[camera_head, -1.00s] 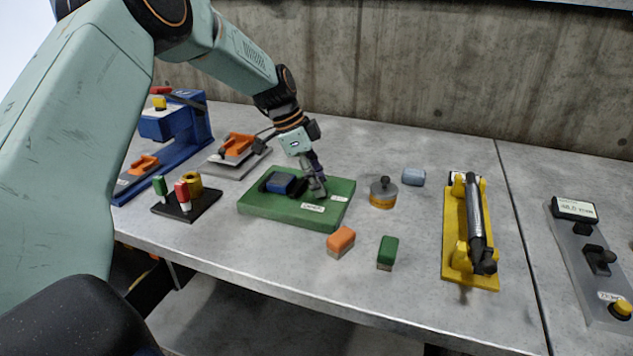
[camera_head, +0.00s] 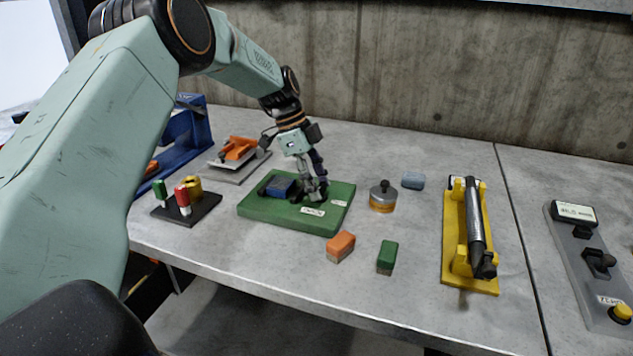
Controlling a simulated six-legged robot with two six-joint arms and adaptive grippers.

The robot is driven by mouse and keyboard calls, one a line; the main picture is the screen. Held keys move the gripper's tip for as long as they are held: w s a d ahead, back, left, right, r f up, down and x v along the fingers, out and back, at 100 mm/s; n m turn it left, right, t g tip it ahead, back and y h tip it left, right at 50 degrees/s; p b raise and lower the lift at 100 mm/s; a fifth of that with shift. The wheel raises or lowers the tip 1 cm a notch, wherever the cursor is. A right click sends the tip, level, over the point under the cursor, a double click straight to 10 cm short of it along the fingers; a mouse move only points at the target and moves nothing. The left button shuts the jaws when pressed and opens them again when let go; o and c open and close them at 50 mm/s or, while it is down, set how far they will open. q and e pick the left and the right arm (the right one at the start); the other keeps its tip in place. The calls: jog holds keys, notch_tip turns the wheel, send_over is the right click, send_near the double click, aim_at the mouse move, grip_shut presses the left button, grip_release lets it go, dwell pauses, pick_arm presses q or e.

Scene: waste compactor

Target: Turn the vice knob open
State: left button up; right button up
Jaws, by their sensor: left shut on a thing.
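The vice is a blue block (camera_head: 277,184) on a green baseplate (camera_head: 270,211) with small white labels, near the middle of the bench. My left gripper (camera_head: 315,194) reaches down over the right part of this baseplate, just right of the blue block. Its fingers are shut on the vice knob, which they mostly hide. How far the knob is turned cannot be seen. My right gripper is not in view.
Left of the vice stand a black base (camera_head: 200,208) with coloured pegs, an orange device (camera_head: 238,149) and a blue frame (camera_head: 187,137). Orange (camera_head: 341,246) and green (camera_head: 387,257) blocks lie in front.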

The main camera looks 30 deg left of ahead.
pick_arm(q)
jog(key=shift+d, duration=0.1)
jog(key=o, duration=1.1)
jog(key=shift+w, duration=0.1)
jog(key=shift+o, duration=0.2)
jog(key=v, duration=1.2)
jog(key=shift+f, duration=0.1)
